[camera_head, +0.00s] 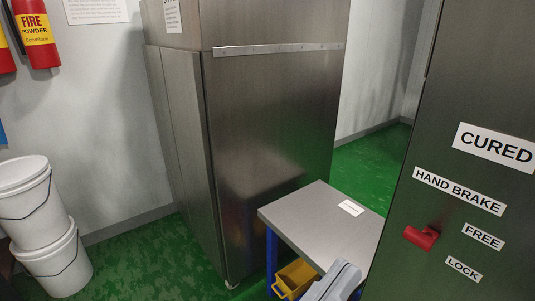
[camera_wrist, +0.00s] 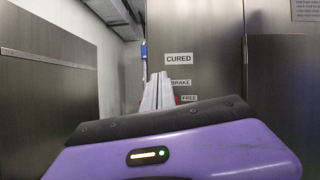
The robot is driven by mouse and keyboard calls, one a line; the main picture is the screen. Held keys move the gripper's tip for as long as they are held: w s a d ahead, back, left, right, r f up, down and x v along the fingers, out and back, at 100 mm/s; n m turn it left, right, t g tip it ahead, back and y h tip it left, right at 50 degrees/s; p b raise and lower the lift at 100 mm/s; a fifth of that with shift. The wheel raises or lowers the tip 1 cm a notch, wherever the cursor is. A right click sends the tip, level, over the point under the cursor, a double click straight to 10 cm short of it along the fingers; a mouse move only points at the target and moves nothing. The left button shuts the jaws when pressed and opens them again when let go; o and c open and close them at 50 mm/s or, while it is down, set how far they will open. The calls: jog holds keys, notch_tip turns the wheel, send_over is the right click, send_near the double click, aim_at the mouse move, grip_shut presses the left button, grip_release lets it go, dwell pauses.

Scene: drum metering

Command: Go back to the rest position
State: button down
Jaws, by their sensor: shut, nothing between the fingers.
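My gripper (camera_wrist: 158,80) shows in the wrist view as pale grey fingers standing up behind a purple and black housing. The fingers are together, with nothing seen between them. They point toward the steel panel with the CURED sign (camera_wrist: 179,58) and look apart from it, though depth is hard to judge. In the head view a pale grey part, likely of my arm, shows at the bottom edge, in front of the small table (camera_head: 310,215). The red hand brake handle (camera_head: 422,238) is on the right panel, beside the FREE and LOCK labels; the wrist view mostly hides it.
A tall steel cabinet (camera_head: 270,130) stands behind the table. A yellow bin (camera_head: 296,277) is under the table. White buckets (camera_head: 50,262) are stacked at the left, below red fire extinguishers (camera_head: 38,35). Green floor (camera_head: 150,255) is clear between buckets and cabinet.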

notch_tip(320, 180, up, 3)
jog(key=s+n+t, duration=0.3)
jog(key=n+t, duration=0.4)
jog(key=n, duration=0.2)
jog(key=s+d+f+n+y+p, duration=0.2)
jog(key=f+n+y, duration=0.5)
jog(key=n+y, duration=0.7)
jog(key=s+d+f+n+y+p, duration=0.15)
jog(key=f+n+y, duration=0.6)
jog(key=n, duration=1.15)
jog(key=s+d+f+g+h+p, duration=0.1)
jog(key=s+d+f+g+h, duration=0.1)
jog(key=s, duration=0.4)
jog(key=s+d+f+n+g+h+p, duration=0.1)
jog(key=s+d+f+g+h, duration=0.1)
jog(key=s+d+f+g, duration=0.3)
notch_tip(320, 180, down, 2)
jog(key=shift+s+d+f+n, duration=0.1)
jog(key=shift+s+d+n, duration=0.2)
jog(key=shift+s+d, duration=0.85)
